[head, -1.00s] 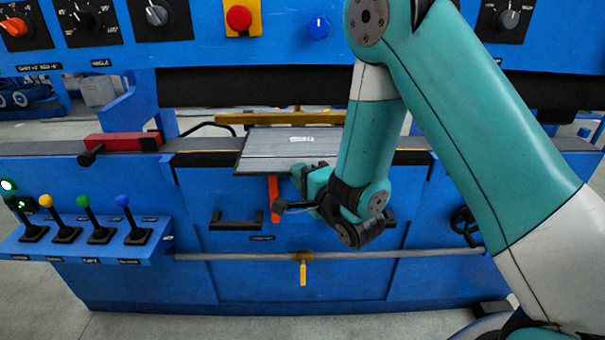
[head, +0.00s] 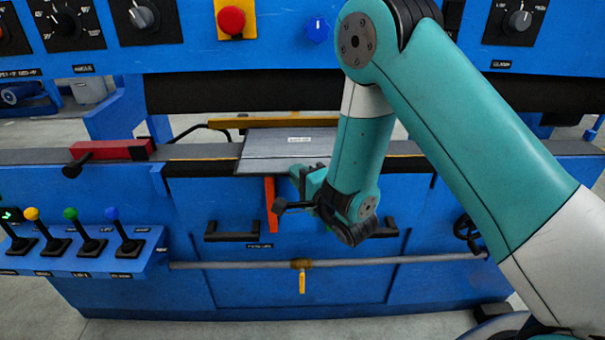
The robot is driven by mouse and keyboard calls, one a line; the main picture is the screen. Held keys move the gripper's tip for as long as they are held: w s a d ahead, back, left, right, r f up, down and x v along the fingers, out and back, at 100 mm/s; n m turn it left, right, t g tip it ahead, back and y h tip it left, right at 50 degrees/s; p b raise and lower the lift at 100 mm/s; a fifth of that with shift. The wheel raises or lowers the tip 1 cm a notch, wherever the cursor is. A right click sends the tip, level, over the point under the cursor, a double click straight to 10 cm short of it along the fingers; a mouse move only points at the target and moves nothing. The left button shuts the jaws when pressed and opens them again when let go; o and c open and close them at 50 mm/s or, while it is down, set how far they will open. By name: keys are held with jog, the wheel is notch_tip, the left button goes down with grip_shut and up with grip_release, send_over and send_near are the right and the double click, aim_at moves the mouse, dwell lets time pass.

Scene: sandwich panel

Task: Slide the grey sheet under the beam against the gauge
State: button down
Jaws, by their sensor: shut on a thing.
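The grey sheet (head: 270,150) lies flat on the machine's bed, its front edge sticking out a little over the bed's front edge. A small white label shows near its back. The blue beam (head: 430,60) with its dark underside crosses above and behind it. The yellow gauge (head: 260,122) is a bar behind the sheet; the sheet's back edge is close to it, and I cannot tell whether they touch. My gripper (head: 308,178) is at the sheet's front edge, right of its middle, and is shut on it. The fingertips are partly hidden by the wrist.
A red block with a black knob (head: 112,150) sits on the bed at left. Levers with coloured knobs (head: 72,228) stand on a shelf at lower left. An orange strip (head: 271,205) hangs below the sheet. A pipe with a yellow valve handle (head: 302,280) runs along the front.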

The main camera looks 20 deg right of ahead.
jog(key=shift+w+d+r+p, duration=0.15)
jog(key=shift+w+p, duration=0.3)
jog(key=shift+p, duration=0.25)
jog(key=c, duration=1.1)
grip_release()
jog(key=shift+f, duration=0.2)
